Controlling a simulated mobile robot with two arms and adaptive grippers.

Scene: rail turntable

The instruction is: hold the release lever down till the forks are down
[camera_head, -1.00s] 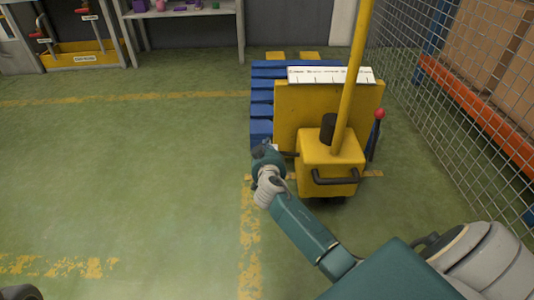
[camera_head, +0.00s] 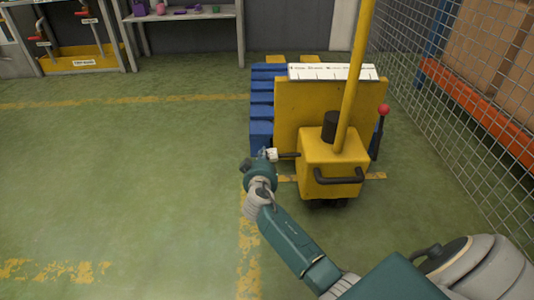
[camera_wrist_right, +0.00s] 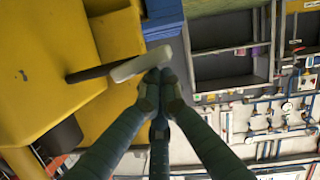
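The yellow lift truck (camera_head: 330,165) stands with its body towards me and a tall yellow pole rising from it. A short black lever (camera_head: 289,155) with a pale block end sticks out left from its body; I take this as the release lever. The block (camera_wrist_right: 142,63) also shows in the right wrist view. My right gripper (camera_head: 264,158) is at that block. In the right wrist view its fingertips (camera_wrist_right: 159,76) are together, just beside or touching the block; contact is unclear. The forks are hidden behind the yellow plate. My left gripper is not in view.
A blue slatted load (camera_head: 262,110) is behind the truck's plate. A red-knobbed lever (camera_head: 383,112) stands at the truck's right side. A wire mesh fence (camera_head: 450,120) closes the right. Green floor is open on the left; a shelf (camera_head: 185,13) is at the back.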

